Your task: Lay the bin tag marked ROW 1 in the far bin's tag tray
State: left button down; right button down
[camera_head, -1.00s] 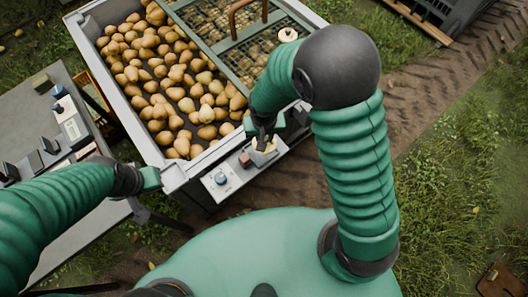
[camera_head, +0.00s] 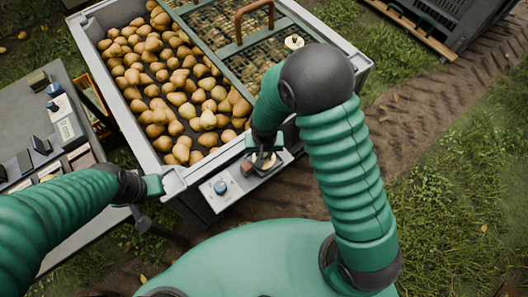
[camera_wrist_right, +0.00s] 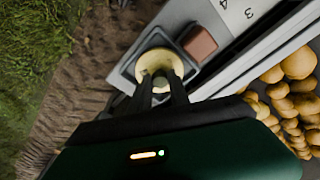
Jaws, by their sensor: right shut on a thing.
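My right gripper (camera_head: 262,157) is at the near-edge panel of the pear bin (camera_head: 185,180). Its fingers, which also show in the right wrist view (camera_wrist_right: 161,82), are shut on the grey knob of a round cream tag (camera_wrist_right: 150,58). The tag is in or just over a dark square tray (camera_wrist_right: 124,73); I cannot tell if it touches the tray floor. No ROW marking on it is readable. A similar cream disc (camera_head: 293,42) sits on the bin's slatted cover. My left gripper (camera_head: 153,187) is beside the bin's near left corner, its jaws unclear.
A red-brown block (camera_wrist_right: 199,43) stands beside the tray, and a blue knob (camera_head: 221,187) is on the panel. A grey table (camera_head: 35,115) with small devices is at left. A dark crate (camera_head: 455,22) stands at the upper right. Tyre-marked soil and grass lie between.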

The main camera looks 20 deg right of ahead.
jog(key=shift+f, duration=0.2)
jog(key=c, duration=1.5)
grip_release()
jog(key=shift+o, duration=1.3)
